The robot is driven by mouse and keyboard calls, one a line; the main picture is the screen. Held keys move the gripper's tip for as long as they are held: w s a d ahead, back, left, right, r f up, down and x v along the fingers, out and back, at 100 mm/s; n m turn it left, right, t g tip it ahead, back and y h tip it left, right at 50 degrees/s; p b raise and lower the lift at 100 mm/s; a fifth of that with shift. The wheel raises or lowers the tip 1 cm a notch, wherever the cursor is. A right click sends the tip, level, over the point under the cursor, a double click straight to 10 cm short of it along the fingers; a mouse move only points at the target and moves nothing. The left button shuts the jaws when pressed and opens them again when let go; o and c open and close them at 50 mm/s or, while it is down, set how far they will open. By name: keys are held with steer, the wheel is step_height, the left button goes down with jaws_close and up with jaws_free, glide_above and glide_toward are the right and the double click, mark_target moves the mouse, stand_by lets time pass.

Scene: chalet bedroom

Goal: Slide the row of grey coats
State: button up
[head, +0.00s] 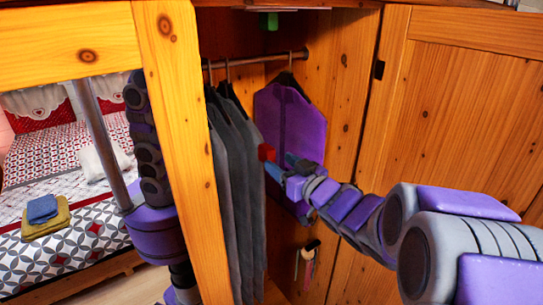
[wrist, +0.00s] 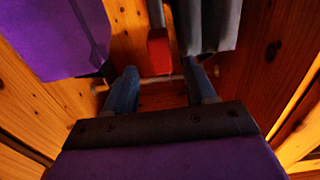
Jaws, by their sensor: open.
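The row of grey coats (head: 236,170) hangs from a rail (head: 225,62) at the left side of the open wardrobe. Grey cloth (wrist: 208,22) also shows at the top right of the wrist view. My gripper (head: 283,165) is inside the wardrobe, just right of the coats and in front of the purple garment (head: 288,120). In the wrist view my gripper (wrist: 161,88) has its fingers apart. A red block (head: 266,152) is by the fingertips; it also shows in the wrist view (wrist: 158,52), beyond the fingers. I cannot tell whether they touch it.
A wooden post (head: 180,130) stands left of the coats, close to them. A wooden door panel (head: 460,120) is on the right. A green object (head: 268,20) is at the top. A bed (head: 60,160) with folded towels (head: 46,215) shows at left.

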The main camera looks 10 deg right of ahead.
mark_target(272, 157)
steer(key=shift+x, duration=2.5)
steer(key=shift+c, duration=0.3)
jaws_close()
